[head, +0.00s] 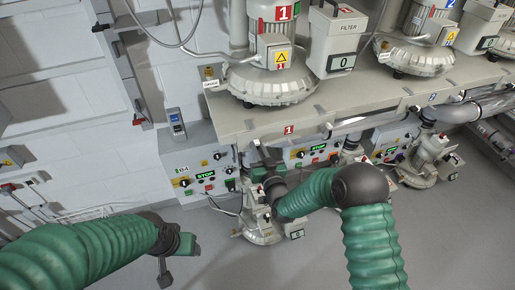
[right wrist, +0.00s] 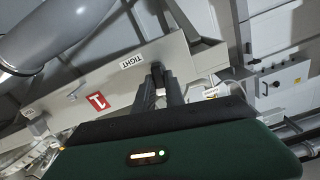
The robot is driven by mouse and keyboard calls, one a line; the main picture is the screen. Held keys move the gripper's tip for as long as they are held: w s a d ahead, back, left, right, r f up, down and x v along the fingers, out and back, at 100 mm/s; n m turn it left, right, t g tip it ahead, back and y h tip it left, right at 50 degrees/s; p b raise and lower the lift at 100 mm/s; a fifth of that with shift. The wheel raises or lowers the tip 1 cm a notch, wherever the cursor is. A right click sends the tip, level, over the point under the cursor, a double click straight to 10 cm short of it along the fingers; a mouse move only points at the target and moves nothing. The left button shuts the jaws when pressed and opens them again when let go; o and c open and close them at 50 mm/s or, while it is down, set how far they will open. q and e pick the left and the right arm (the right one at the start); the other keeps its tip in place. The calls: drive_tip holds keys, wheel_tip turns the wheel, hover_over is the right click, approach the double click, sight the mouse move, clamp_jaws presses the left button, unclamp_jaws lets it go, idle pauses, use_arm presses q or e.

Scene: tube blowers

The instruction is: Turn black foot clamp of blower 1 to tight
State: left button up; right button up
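Blower 1 (head: 270,80) stands on the beige bench with a red "1" label. In the right wrist view, a small black clamp (right wrist: 157,69) is on the beige bench edge beside a "TIGHT" label (right wrist: 131,62). My right gripper (right wrist: 159,90) has its two dark fingers on either side of this clamp; I cannot tell whether they press on it. In the head view, the right gripper (head: 259,160) is at the bench's front edge below blower 1, partly hidden by its arm. My left gripper (head: 164,272) hangs low at the left, away from the bench; its finger gap is unclear.
The beige bench (head: 235,128) runs to the right with more blowers. A filter box (head: 335,45) stands beside blower 1. Control boxes (head: 195,170) and floor units (head: 425,165) are under the bench. The grey floor (head: 320,265) is clear in front.

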drive_tip(key=shift+f, duration=0.1)
clamp_jaws()
drive_tip(key=shift+w+d+f+m+b, duration=0.15)
drive_tip(key=shift+f+m+b, duration=0.1)
drive_tip(key=shift+m+b, duration=2.05)
drive_tip(key=shift+s+d+f+m+b, duration=0.1)
drive_tip(key=shift+d+f+m+b, duration=0.15)
drive_tip(key=shift+m+b, duration=2.1)
drive_tip(key=shift+w+d+f+m+b, duration=0.1)
drive_tip(key=shift+f+m+b, duration=0.15)
drive_tip(key=shift+m+b, duration=2.05)
drive_tip(key=shift+m+p, duration=0.85)
drive_tip(key=shift+m, duration=0.2)
drive_tip(key=o, duration=0.5)
unclamp_jaws()
drive_tip(key=shift+o, duration=1.4)
drive_tip(key=shift+w, duration=0.15)
drive_tip(key=shift+r, duration=0.1)
